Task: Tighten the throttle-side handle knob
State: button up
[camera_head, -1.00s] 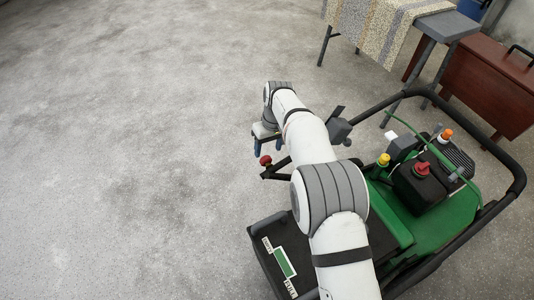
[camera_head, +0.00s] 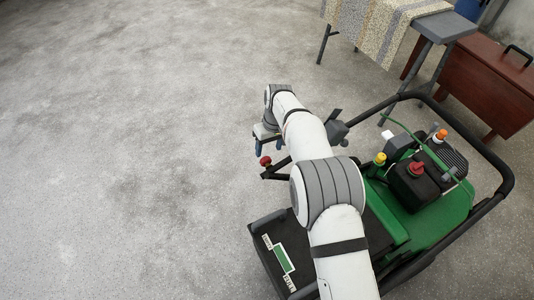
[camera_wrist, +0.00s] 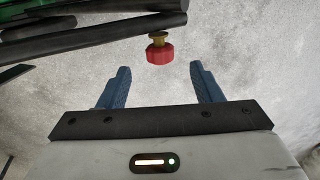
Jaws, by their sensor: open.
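A red knob (camera_wrist: 160,54) with a brass-coloured collar hangs from a dark handle bar (camera_wrist: 105,33) in the wrist view. In the head view the red knob (camera_head: 265,161) shows at the end of a dark lever left of my arm. My gripper (camera_wrist: 160,76) is open, its two blue fingers (camera_wrist: 116,86) apart and empty. The knob lies beyond the fingertips, about midway between them in the wrist view. It is not clear whether the tips reach level with it. In the head view my gripper (camera_head: 268,146) is just above the knob and partly hidden by my wrist.
The green tractor (camera_head: 440,207) with a black tubular frame (camera_head: 489,155) stands to the right, under and beside my arm. A yellow knob (camera_head: 380,159) and a red cap (camera_head: 417,169) are on it. A red-brown cabinet (camera_head: 480,85) and a cloth-covered table stand behind. The left floor is clear.

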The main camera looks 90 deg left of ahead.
aim_at(264, 160)
jog(key=f, duration=0.6)
jog(key=shift+s+d+f, duration=0.2)
jog(key=shift+s+f, duration=0.15)
jog(key=shift+s, duration=0.05)
jog(key=c, duration=1)
jog(key=t+b, duration=0.1)
jog(key=t, duration=0.1)
jog(key=t+y+b, duration=0.1)
jog(key=b, duration=0.1)
jog(key=shift+s+d+f+t+y, duration=0.1)
jog(key=shift+s+d+t+y, duration=0.05)
jog(key=shift+s+t+y, duration=0.2)
jog(key=shift+t, duration=0.35)
